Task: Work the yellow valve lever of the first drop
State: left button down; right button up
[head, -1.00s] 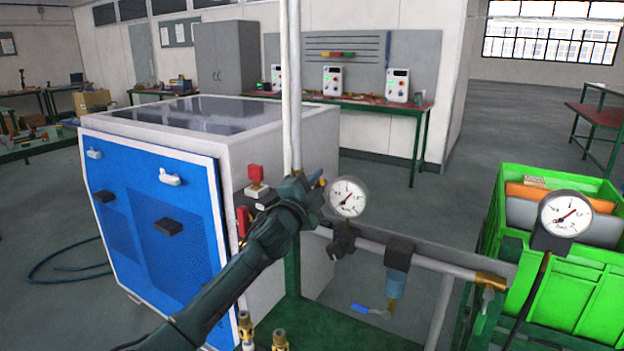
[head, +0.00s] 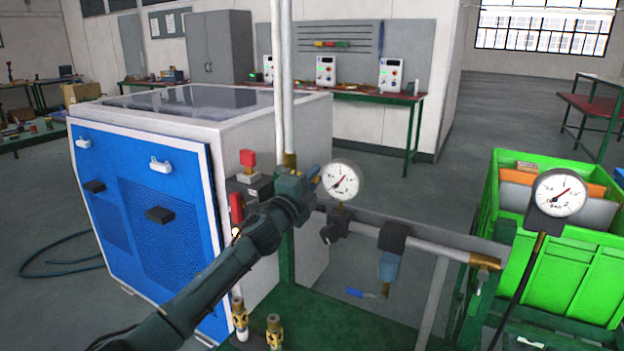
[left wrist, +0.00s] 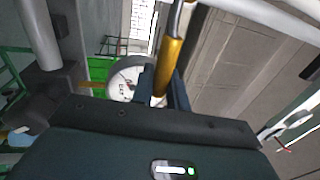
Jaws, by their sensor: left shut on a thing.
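My left gripper (head: 308,182) is at the vertical pipe (head: 284,90), just left of a round pressure gauge (head: 341,180). In the left wrist view its two dark fingers (left wrist: 164,93) are shut on the yellow valve lever (left wrist: 172,62), a yellow-orange bar with a bare metal end. In the head view the lever is hidden behind my gripper and wrist. A brass fitting (head: 289,160) shows on the pipe just above the gripper. The gauge also shows close behind the fingers in the left wrist view (left wrist: 124,80). My right gripper is in neither view.
A horizontal pipe (head: 435,250) runs right from the gauge, with a filter (head: 389,264) and a blue lever (head: 361,293) below. A blue-fronted cabinet (head: 150,225) stands left, close to my arm. A second gauge (head: 560,193) and a green crate (head: 575,280) are at right.

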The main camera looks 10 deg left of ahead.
pick_arm(q)
jog(key=shift+f, duration=0.1)
jog(key=c, duration=1.4)
grip_release()
jog(key=shift+c, duration=0.2)
jog(key=v, duration=1.3)
jog(key=shift+s, duration=0.1)
